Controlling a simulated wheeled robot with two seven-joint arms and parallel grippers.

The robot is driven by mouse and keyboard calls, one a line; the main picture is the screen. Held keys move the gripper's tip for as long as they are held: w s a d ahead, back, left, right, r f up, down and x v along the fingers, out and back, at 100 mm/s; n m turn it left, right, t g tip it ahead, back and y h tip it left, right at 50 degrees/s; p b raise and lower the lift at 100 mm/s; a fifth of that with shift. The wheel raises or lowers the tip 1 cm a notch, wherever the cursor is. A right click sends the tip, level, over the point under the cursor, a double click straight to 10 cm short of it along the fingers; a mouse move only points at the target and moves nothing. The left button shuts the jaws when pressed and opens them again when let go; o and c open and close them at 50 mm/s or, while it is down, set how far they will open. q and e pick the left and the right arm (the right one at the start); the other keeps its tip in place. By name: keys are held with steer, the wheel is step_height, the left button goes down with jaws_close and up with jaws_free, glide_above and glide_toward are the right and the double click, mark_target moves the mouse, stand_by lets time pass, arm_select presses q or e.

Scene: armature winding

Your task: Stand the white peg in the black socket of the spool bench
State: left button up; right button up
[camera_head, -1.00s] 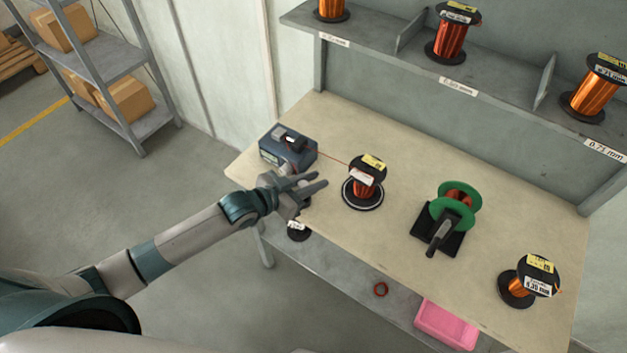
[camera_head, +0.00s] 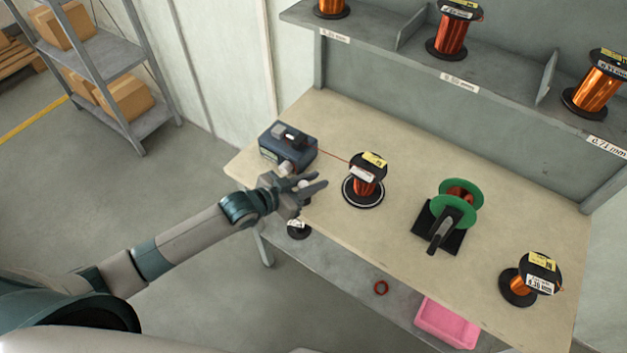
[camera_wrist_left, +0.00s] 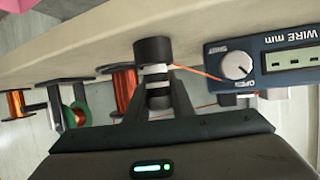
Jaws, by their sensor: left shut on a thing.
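My left gripper (camera_head: 311,187) is at the left front of the bench and is shut on the white peg (camera_head: 303,184). In the left wrist view the peg (camera_wrist_left: 155,82), white with dark bands, shows between the two fingers (camera_wrist_left: 158,106). The black socket (camera_wrist_left: 153,50) is just beyond it, in line with it and against the bench. The peg's end meets the socket in the picture; I cannot tell how deep it sits. In the head view the hand hides the socket. My right gripper is out of view.
A blue wire box (camera_head: 288,146) stands close behind the hand, with a wire to a copper spool (camera_head: 366,178) on its right. A green spool holder (camera_head: 449,215) and another spool (camera_head: 529,280) stand further right. The bench top (camera_head: 395,270) is clear at the front middle.

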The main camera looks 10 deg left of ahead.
arm_select(q)
steer(key=shift+f, duration=0.35)
stand_by(0.3)
steer(key=o, duration=1)
steer(key=shift+s+a, duration=0.1)
steer(key=shift+s, duration=0.05)
steer(key=shift+s+a+r+b, duration=0.2)
steer(key=shift+s+a+b, duration=0.15)
steer(key=shift+s, duration=0.05)
steer(key=shift+b+v, duration=1.7)
steer(key=shift+v, duration=6.3)
steer(key=shift+d+r, duration=0.1)
steer(key=shift+r, duration=0.1)
